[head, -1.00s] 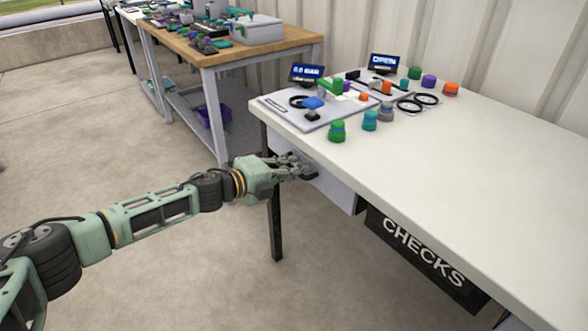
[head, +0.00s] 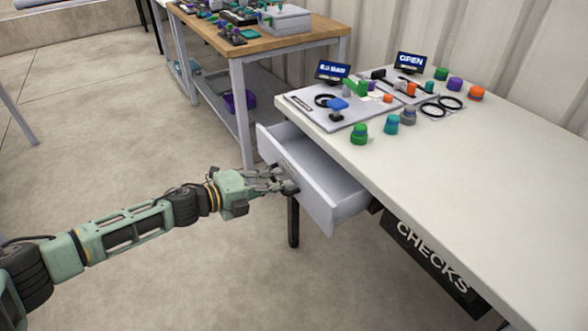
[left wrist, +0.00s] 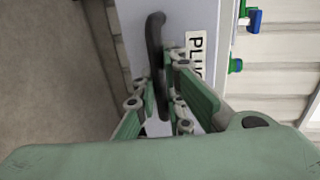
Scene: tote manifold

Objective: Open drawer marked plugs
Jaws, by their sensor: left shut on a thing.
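The plugs drawer (head: 316,194) is a light grey drawer under the white table, and it stands pulled out with part of its inside showing. In the left wrist view its front (left wrist: 187,14) carries a label (left wrist: 195,55) reading "PLU", the rest hidden by a finger. A dark bar handle (left wrist: 155,50) is on the drawer front. My left gripper (head: 284,183) is shut on the handle; its green fingers (left wrist: 158,100) lie on both sides of the handle in the left wrist view. My right gripper is not in view.
The white table (head: 480,190) bears a grey panel (head: 330,112), coloured knobs and two small displays. A dark drawer marked CHECKS (head: 432,262) hangs under it at right. A wooden-topped bench (head: 290,42) stands behind. The floor left of the drawer is clear.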

